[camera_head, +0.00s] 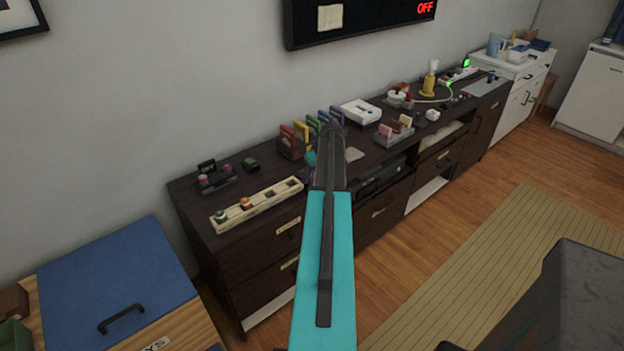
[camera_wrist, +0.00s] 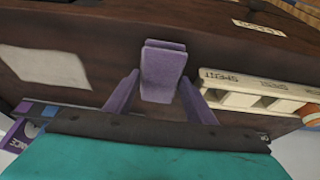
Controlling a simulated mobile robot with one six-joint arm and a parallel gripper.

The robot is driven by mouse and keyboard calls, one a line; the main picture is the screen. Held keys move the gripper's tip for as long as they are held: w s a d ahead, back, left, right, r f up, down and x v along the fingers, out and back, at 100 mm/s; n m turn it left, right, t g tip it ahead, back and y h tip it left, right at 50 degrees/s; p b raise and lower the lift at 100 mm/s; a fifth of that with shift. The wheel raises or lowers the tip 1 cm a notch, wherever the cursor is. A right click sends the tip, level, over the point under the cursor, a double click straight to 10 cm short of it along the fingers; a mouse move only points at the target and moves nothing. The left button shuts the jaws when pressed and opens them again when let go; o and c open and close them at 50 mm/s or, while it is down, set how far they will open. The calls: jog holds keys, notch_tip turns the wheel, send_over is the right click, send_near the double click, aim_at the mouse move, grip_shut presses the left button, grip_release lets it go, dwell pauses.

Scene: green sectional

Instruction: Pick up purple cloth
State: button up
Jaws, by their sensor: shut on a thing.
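The purple cloth (camera_wrist: 162,72) shows in the wrist view as a small folded block at the middle top. My gripper (camera_wrist: 160,88) has two purplish fingers, one on each side of it, leaning in and shut on it. The dark cabinet top lies behind the cloth. Whether the cloth touches it I cannot tell. In the head view my teal and dark arm reaches over the cabinet and hides most of the gripper and cloth.
The long dark cabinet (camera_head: 248,242) carries a cream slotted rack (camera_head: 262,200), which is right of my gripper in the wrist view (camera_wrist: 240,86). Coloured upright items (camera_head: 300,138) and a white box (camera_head: 361,112) stand farther along. A pale flat sheet (camera_wrist: 45,66) lies left.

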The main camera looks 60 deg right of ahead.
jog(key=shift+r, duration=0.2)
jog(key=shift+r+b, duration=0.45)
jog(key=shift+r, duration=0.35)
jog(key=shift+b+v, duration=0.3)
jog(key=shift+v, duration=0.45)
jog(key=s+b, duration=0.1)
jog(key=s, duration=0.4)
jog(key=s+r+b, duration=0.1)
jog(key=s, duration=0.4)
jog(key=s+a+b, duration=0.1)
jog(key=s, duration=0.4)
jog(key=shift+s+r, duration=0.2)
jog(key=shift+r, duration=0.1)
